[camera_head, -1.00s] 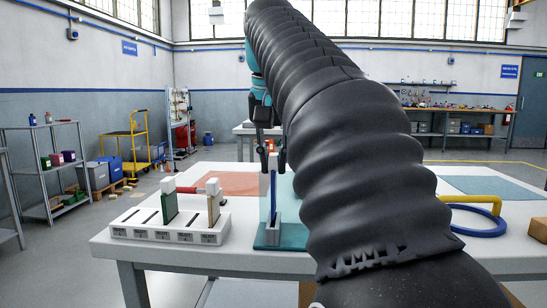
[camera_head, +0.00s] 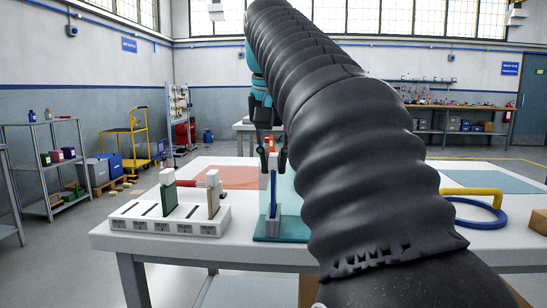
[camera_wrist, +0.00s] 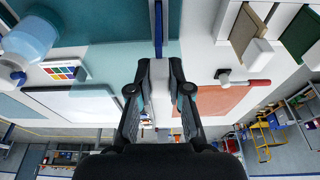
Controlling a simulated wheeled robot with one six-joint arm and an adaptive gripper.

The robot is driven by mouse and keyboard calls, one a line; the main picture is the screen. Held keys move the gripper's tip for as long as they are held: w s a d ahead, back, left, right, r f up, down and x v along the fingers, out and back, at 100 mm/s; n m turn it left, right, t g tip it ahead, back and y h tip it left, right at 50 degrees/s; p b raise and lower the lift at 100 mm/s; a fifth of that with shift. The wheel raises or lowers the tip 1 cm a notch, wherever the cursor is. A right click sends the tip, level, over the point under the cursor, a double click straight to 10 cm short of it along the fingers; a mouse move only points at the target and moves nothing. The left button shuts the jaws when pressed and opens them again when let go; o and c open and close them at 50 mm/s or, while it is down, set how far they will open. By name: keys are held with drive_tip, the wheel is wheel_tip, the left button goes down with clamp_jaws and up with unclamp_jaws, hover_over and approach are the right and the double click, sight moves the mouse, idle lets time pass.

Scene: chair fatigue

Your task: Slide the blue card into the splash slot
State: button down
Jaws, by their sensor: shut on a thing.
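My gripper (camera_head: 272,160) is shut on the pale handle (camera_wrist: 158,82) of the blue card. The blue card (camera_head: 273,188) hangs upright below it. In the wrist view the blue card (camera_wrist: 158,28) shows as a narrow edge-on strip past the fingertips. Its lower end meets a grey upright holder (camera_head: 272,228) on a teal base; I cannot tell how deep it sits or whether it is inside. A white slotted rack (camera_head: 170,228) stands to the left, with labels on its front too small to read. No slot can be made out as the splash slot.
The rack holds a green card (camera_head: 169,200) and a tan card (camera_head: 213,203), both upright with white handles. A red-handled tool (camera_wrist: 245,82) lies by an orange mat (camera_wrist: 222,102). A blue ring (camera_head: 478,222) and yellow bar are at right. My arm hides the table's middle.

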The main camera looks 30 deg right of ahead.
drive_tip(key=shift+f+b, duration=0.75)
drive_tip(key=shift+f, duration=0.45)
drive_tip(key=c, duration=1)
unclamp_jaws()
wheel_tip(320, 180, up, 4)
drive_tip(key=p, duration=0.3)
drive_tip(key=shift+r, duration=0.2)
drive_tip(key=shift+f+b, duration=0.35)
drive_tip(key=shift+b, duration=0.5)
drive_tip(key=shift+r, duration=0.35)
wheel_tip(320, 180, up, 6)
drive_tip(key=p, duration=0.4)
drive_tip(key=shift+f+p, duration=0.25)
drive_tip(key=shift+p, duration=0.05)
drive_tip(key=shift+w, duration=0.1)
